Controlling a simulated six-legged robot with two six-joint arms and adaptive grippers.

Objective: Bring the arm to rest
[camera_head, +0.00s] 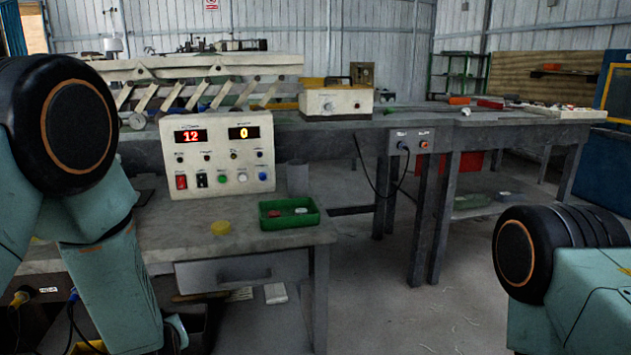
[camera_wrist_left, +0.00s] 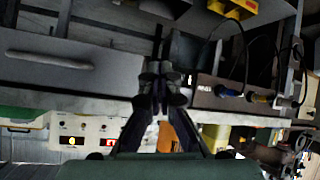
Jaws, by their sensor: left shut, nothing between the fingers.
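My left gripper (camera_wrist_left: 157,42) shows in the left wrist view with its dark fingers together and nothing between them. It points toward the underside of a workbench with a grey drawer front (camera_wrist_left: 50,60). In the head view my left arm hangs down at the left edge, in front of the bench (camera_head: 150,240), and its gripper cannot be made out there. Of my right arm only the shoulder part shows at the right edge of the head view; its gripper is out of view.
A control box (camera_head: 218,155) showing 12 and 0 stands on the bench, with a yellow round piece (camera_head: 221,228) and a green tray (camera_head: 289,214) holding small discs. A long grey table (camera_head: 345,125) runs behind. Floor is open at centre right.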

